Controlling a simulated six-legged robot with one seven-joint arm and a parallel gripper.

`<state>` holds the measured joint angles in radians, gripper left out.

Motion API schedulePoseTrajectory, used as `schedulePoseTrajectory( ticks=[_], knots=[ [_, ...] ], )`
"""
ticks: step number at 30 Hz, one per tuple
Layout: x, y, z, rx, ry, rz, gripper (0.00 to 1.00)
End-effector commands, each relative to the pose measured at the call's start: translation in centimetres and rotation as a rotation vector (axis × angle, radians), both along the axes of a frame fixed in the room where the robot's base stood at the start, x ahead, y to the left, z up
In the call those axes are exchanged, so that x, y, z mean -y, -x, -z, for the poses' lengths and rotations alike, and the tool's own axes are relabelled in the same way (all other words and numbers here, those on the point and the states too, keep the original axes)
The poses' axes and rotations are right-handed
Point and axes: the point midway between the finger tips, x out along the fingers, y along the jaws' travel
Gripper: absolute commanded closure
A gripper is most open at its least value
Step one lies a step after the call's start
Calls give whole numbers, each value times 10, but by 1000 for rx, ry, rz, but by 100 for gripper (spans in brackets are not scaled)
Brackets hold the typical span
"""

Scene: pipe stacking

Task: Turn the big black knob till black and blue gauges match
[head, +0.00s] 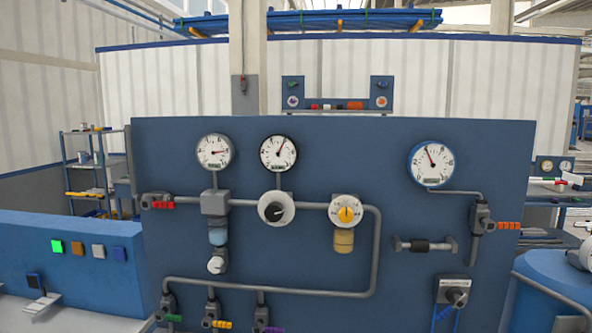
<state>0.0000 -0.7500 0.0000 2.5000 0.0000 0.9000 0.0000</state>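The black-rimmed gauge (278,153) is on the blue panel, left of its middle. Its needle points up and slightly right. The blue-rimmed gauge (431,163) is on the panel's right side. Its needle points up and to the left, so the two needles stand at different angles. A black knob (275,212) on a round white face sits on the pipe straight below the black-rimmed gauge. My gripper is not in view, and nothing covers the knob or the gauges.
The panel (330,260) also holds a grey-rimmed gauge (214,151), a yellow knob (346,214), a dark rotary switch (457,297), and valves with red, orange, green and purple handles. A low blue console (100,285) stands left. A blue tank (550,295) stands right.

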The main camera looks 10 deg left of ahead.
Motion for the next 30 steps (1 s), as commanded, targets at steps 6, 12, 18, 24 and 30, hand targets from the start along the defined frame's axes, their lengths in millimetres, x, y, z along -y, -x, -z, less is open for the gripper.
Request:
schedulePoseTrajectory(
  ticks=[6, 12, 18, 24, 30],
  knots=[
    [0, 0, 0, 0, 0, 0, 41],
    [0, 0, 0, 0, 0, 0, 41],
    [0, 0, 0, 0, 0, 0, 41],
    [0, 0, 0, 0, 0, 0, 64],
    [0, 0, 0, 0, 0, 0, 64]
  ],
)
